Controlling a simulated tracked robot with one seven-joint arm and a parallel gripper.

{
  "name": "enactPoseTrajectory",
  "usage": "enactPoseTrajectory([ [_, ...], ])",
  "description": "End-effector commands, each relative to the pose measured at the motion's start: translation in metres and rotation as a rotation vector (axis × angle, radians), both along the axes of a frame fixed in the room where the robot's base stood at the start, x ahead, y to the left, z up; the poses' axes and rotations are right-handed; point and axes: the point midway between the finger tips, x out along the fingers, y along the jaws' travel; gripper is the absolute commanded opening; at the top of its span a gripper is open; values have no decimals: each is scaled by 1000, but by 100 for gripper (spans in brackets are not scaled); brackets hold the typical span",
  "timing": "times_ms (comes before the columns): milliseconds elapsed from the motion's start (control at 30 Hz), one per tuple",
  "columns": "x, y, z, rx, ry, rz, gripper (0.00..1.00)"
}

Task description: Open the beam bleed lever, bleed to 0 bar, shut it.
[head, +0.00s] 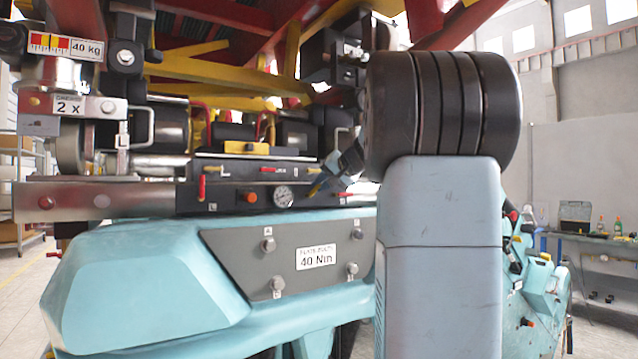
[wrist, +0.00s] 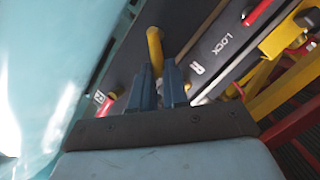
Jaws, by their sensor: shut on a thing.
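A yellow lever (head: 316,187) sits on the dark beam front, right of the round pressure gauge (head: 283,197); the gauge reading is too small to tell. In the wrist view the yellow lever (wrist: 155,45) runs down between the fingertips. My gripper (head: 328,180) is shut on it, its blue fingers also showing in the wrist view (wrist: 160,72). My arm hides part of the beam's right end. I cannot read a label naming this lever as the bleed lever.
A red lever (head: 201,187) hangs at the beam's left end. Another red handle (wrist: 107,105) is close left of the fingers. Above are a LOCK plate (wrist: 222,45) and a yellow block (head: 246,148).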

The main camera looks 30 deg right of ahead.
Motion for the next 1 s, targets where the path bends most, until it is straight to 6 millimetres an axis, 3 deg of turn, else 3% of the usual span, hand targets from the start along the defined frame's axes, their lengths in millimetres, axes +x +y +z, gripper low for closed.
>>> enactPoseTrajectory([
  [600, 0, -4, -2, 50, 3, -4, 0],
  [633, 0, -4, -2, 50, 3, -4, 15],
  [700, 0, -4, -2, 49, 2, -3, 22],
  [900, 0, -3, -2, 50, 2, -2, 39],
  [1000, 0, -3, -2, 50, 2, -2, 39],
])
